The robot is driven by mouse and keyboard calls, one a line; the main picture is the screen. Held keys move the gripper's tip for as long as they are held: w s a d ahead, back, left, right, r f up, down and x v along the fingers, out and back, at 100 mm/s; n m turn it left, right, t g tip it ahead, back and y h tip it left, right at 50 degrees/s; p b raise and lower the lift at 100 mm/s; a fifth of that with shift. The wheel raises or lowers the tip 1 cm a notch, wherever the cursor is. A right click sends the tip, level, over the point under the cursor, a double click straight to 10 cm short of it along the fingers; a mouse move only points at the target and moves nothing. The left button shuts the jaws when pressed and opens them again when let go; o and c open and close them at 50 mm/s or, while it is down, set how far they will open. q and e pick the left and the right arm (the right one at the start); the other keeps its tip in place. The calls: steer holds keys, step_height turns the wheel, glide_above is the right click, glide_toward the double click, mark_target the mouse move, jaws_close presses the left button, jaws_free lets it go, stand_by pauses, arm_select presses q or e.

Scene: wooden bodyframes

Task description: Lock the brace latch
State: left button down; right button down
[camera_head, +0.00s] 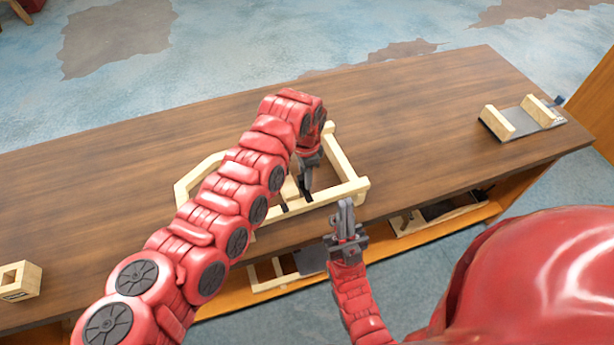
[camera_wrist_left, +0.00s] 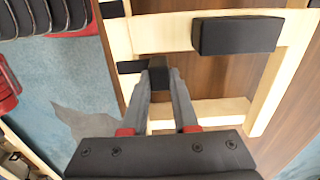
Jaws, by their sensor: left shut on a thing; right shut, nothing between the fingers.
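A pale wooden bodyframe (camera_head: 345,160) lies on the table, partly hidden behind my left arm. Its pale bars (camera_wrist_left: 160,33) fill the upper part of the left wrist view. My left gripper (camera_head: 306,193) reaches down inside the frame near its front bar. In the left wrist view, its fingers are shut on a small black piece (camera_wrist_left: 158,64), likely the brace latch. A larger black block (camera_wrist_left: 238,35) sits on the bar to the right of it. My right gripper (camera_head: 345,208) is shut and empty, in front of the frame near the table's front edge.
The brown table (camera_head: 420,110) is clear to the right of the frame. A grey plate with pale wooden blocks (camera_head: 498,123) lies at the far right. A small wooden block (camera_head: 32,278) stands at the far left. More wooden parts (camera_head: 440,218) lie on the shelf below.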

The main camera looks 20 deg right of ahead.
arm_select(q)
steer(key=c, duration=0.7)
jaws_free()
steer(key=shift+r, duration=0.1)
steer(key=shift+r, duration=0.25)
step_height(320, 180, up, 8)
steer(key=b, duration=0.3)
steer(key=shift+f, duration=0.25)
step_height(320, 180, up, 9)
steer(key=shift+r+b, duration=0.1)
steer(key=shift+b, duration=0.5)
